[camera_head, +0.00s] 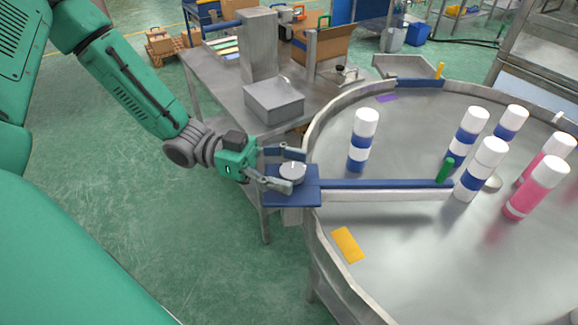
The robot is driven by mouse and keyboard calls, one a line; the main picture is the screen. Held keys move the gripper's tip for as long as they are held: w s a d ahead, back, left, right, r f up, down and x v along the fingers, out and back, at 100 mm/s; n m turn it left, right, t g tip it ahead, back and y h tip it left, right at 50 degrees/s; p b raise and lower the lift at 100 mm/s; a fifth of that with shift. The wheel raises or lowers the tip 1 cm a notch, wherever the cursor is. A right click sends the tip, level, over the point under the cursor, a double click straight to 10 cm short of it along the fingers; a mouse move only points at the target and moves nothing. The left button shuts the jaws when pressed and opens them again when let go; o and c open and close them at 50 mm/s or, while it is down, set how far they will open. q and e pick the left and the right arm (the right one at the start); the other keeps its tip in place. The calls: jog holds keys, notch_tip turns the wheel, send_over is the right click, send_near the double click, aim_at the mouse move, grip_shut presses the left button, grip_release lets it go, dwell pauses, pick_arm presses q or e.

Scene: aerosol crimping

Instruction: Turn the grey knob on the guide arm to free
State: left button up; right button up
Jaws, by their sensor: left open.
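The grey knob (292,171) is a round disc with a small raised mark on top. It sits on the blue plate (306,192) at the left end of the guide arm (385,184). The guide arm is a blue and pale bar reaching right over the round table, with a green peg (444,171) at its far end. My left gripper (290,169) comes in from the left at the knob, with one finger behind it and one in front. The fingers are apart; whether they touch the knob I cannot tell. My right gripper is not in view.
The round metal table (385,248) has a raised rim and holds several white-capped cans, blue-striped (363,140) and pink (536,188). A yellow card (347,245) lies near its left edge. A grey bench (222,92) with a metal box (273,101) stands behind my gripper.

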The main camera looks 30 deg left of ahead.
pick_arm(q)
jog(key=shift+d+r, duration=0.15)
jog(key=shift+d, duration=0.25)
jog(key=c, duration=1.2)
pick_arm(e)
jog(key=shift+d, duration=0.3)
